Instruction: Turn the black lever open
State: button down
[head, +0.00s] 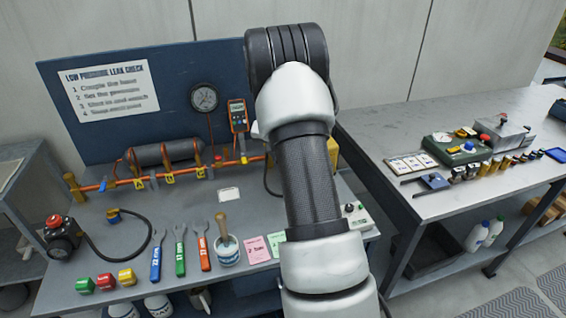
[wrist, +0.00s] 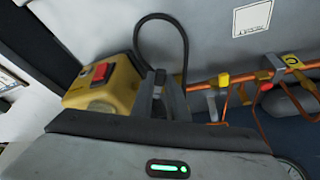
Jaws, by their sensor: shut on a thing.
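My gripper (wrist: 160,88) shows in the wrist view with its two dark fingers close together, shut on a small dark piece that fits the black lever. The fingers and the wrist housing hide most of that lever, so its angle cannot be told. In the head view my arm covers the gripper and the lever. An orange pipe line (head: 112,183) with small coloured levers and yellow tags runs along the bench; part of it shows at the right of the wrist view (wrist: 303,67).
A yellow box with a red switch (wrist: 103,82) stands close left of my fingers, and a black hose (wrist: 138,32) loops behind them. A second bench (head: 400,140) stands right.

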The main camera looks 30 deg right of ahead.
jog(key=shift+w+a+m+g+h+p, duration=0.15)
jog(key=shift+w+a+m+g+p, duration=0.5)
jog(key=shift+m, duration=1.35)
jog(key=shift+w+d+m+g+h+p, duration=0.1)
jog(key=shift+w+m+g+h+p, duration=0.1)
jog(key=shift+w+m+g, duration=1.35)
jog(key=shift+w+a+m+h+p, duration=0.15)
jog(key=shift+w+a+m+p, duration=0.4)
jog(key=shift+m, duration=1.9)
jog(key=shift+w+d, duration=0.1)
jog(key=shift+d, duration=0.1)
jog(key=c, duration=1.7)
grip_release()
